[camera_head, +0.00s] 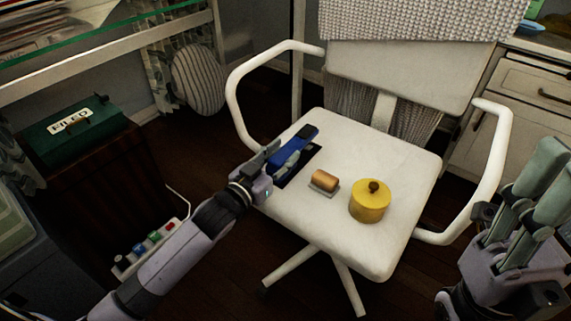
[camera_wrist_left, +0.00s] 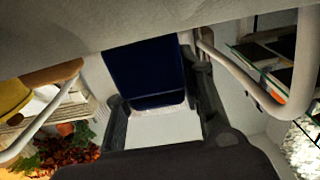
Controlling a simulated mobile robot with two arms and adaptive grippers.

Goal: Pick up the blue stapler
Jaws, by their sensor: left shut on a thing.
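The blue stapler (camera_head: 296,145) is at the left side of the white chair seat in the head view. My left gripper (camera_head: 275,163) reaches in from the left and is shut on the stapler's near part. In the left wrist view the stapler (camera_wrist_left: 143,72) shows as a dark blue block between my two fingers (camera_wrist_left: 160,118). I cannot tell whether it is lifted off the seat. My right gripper (camera_head: 540,185) is empty and open at the right edge, its fingers pointing up, away from the seat.
On the white chair (camera_head: 370,150), a wooden-handled item (camera_head: 324,181) and a yellow lidded pot (camera_head: 369,202) stand right of the stapler. White armrests flank the seat. A green box (camera_head: 75,130) is at the left. A cabinet (camera_head: 530,90) is at the right.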

